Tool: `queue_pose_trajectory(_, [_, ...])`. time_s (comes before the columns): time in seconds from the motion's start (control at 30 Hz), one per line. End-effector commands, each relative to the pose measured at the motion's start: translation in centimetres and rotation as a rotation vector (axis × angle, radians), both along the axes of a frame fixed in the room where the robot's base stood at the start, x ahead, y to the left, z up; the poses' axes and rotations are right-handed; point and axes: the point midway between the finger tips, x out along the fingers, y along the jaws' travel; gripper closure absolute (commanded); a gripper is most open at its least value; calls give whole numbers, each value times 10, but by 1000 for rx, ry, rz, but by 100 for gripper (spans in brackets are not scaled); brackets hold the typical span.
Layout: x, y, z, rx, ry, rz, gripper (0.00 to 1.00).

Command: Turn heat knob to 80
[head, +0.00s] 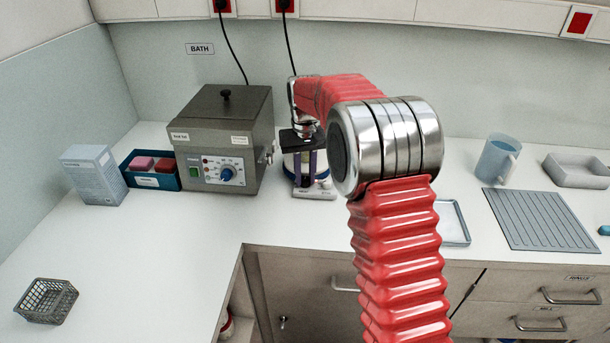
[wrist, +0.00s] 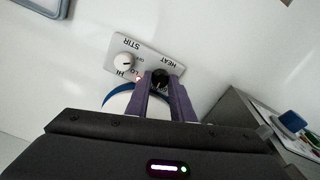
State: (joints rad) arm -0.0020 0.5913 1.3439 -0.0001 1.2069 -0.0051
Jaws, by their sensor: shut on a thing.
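The heat knob (wrist: 160,76) is black and round, on the pale control panel (wrist: 117,71) of a small stirrer hotplate, close to the printed word HEAT. My gripper (wrist: 161,84) is shut on it, with one purple finger on either side. The fingers hide part of the knob and its scale, so its setting is not readable. A white stir knob (wrist: 125,62) sits beside it, and a small red light shows between them. In the head view my gripper (head: 306,170) points down at the hotplate (head: 315,192), which my arm partly hides.
A grey bath (head: 226,130) with its own blue knob (head: 227,174) stands close on the left. A blue tray (head: 170,182) and a carton (head: 93,174) are farther left. A jug (head: 497,158) and a ribbed mat (head: 538,220) lie right. The front-left counter is mostly clear.

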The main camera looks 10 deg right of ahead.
Motion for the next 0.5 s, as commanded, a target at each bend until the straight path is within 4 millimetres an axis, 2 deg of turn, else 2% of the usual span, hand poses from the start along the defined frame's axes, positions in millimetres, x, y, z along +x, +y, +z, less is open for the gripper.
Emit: queue_pose_trajectory(0.5, [1, 0, 1, 0, -2, -62, 100])
